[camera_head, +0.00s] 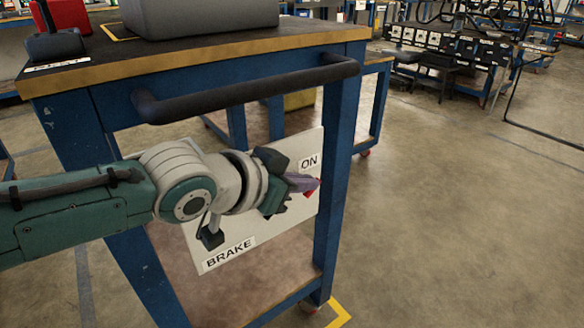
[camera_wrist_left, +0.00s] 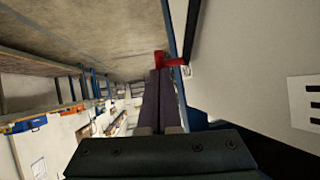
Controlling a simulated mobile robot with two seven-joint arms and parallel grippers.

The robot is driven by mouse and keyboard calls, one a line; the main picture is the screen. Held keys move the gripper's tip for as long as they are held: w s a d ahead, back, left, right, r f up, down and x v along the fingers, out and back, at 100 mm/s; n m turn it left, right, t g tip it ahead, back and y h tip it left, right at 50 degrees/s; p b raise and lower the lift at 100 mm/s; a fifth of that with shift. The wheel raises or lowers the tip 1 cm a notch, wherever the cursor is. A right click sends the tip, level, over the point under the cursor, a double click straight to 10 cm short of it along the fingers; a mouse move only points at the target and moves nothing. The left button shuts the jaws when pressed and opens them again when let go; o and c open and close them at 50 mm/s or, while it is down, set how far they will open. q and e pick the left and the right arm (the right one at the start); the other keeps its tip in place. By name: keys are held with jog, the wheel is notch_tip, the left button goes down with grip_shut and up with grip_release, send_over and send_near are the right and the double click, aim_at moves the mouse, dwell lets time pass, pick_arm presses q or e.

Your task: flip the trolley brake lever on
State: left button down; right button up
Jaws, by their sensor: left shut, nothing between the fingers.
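The red brake lever (camera_head: 313,187) is on the white brake panel (camera_head: 290,240) of the blue trolley, just below the "ON" label. My left gripper (camera_head: 305,183) is shut and empty, with its fingertips at the lever, partly covering it in the head view. In the left wrist view the shut fingers (camera_wrist_left: 160,76) point at the red lever (camera_wrist_left: 172,61), which shows just beyond their tips. I cannot tell whether they touch. The panel's middle is hidden behind my left wrist. My right gripper is not in view.
The trolley's black handle bar (camera_head: 250,88) runs above my left arm. A grey case (camera_head: 200,15) and a red object (camera_head: 62,14) stand on the wooden top. The floor (camera_head: 450,220) to the right is clear. Benches stand at the back.

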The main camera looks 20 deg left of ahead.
pick_arm(q)
jog(key=shift+s+a+f, duration=0.1)
jog(key=shift+f, duration=0.25)
jog(key=p+v, duration=0.6)
jog(key=v, duration=0.4)
jog(key=shift+r, duration=0.25)
jog(key=s+d+n+g+y, duration=0.2)
jog(key=s+g, duration=0.1)
jog(key=s, duration=0.7)
jog(key=s+a+r+n+g+y, duration=0.1)
jog(key=s+a+g, duration=0.15)
jog(key=s, duration=0.45)
jog(key=s+a+n+g+y, duration=0.2)
jog(key=s+a, duration=0.2)
jog(key=s, duration=0.3)
notch_tip(320, 180, up, 65)
jog(key=p, duration=6.4)
jog(key=shift+w+m+p, duration=0.3)
jog(key=shift+p, duration=0.05)
